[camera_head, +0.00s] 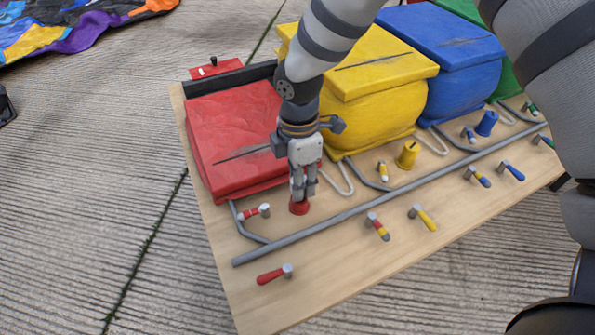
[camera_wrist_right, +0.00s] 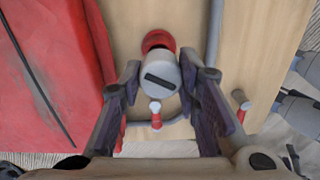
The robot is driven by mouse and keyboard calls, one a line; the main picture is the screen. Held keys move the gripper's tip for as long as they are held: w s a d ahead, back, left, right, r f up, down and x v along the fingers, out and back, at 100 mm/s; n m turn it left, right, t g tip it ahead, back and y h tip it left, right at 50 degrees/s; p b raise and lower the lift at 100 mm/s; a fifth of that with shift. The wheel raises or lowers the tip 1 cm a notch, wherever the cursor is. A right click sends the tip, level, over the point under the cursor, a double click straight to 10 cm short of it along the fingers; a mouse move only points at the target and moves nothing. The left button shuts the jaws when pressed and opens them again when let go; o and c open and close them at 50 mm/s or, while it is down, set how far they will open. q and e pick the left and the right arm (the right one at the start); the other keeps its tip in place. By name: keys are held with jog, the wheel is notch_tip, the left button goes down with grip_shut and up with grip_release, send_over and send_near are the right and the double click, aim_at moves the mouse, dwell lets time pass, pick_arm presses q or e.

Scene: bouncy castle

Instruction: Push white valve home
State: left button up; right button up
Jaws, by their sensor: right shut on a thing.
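The valve with the red-and-white banded handle (camera_head: 254,212) lies on the wooden board beside the red box, its grey knob toward the right. It also shows in the right wrist view (camera_wrist_right: 155,117), below and between my fingers. My right gripper (camera_head: 301,195) points down at a red knob (camera_head: 299,208) to the right of that valve. In the wrist view my right gripper (camera_wrist_right: 160,85) is shut on the pale, slotted top of this red knob (camera_wrist_right: 158,40), and is apart from the valve. My left gripper is out of view.
The red box (camera_head: 235,140), yellow box (camera_head: 375,80) and blue box (camera_head: 440,55) stand along the back of the board. A long grey pipe (camera_head: 390,190) crosses the board. A red-handled valve (camera_head: 275,274) and several coloured valves sit around it.

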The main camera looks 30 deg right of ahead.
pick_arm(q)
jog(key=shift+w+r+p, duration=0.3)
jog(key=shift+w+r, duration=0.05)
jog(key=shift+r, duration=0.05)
pick_arm(e)
jog(key=shift+r, duration=0.15)
dwell(0.7)
jog(key=shift+f, duration=0.2)
jog(key=shift+f, duration=0.35)
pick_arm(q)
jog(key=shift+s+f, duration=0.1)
pick_arm(e)
jog(key=shift+f, duration=0.15)
dwell(0.5)
jog(key=shift+f, duration=0.35)
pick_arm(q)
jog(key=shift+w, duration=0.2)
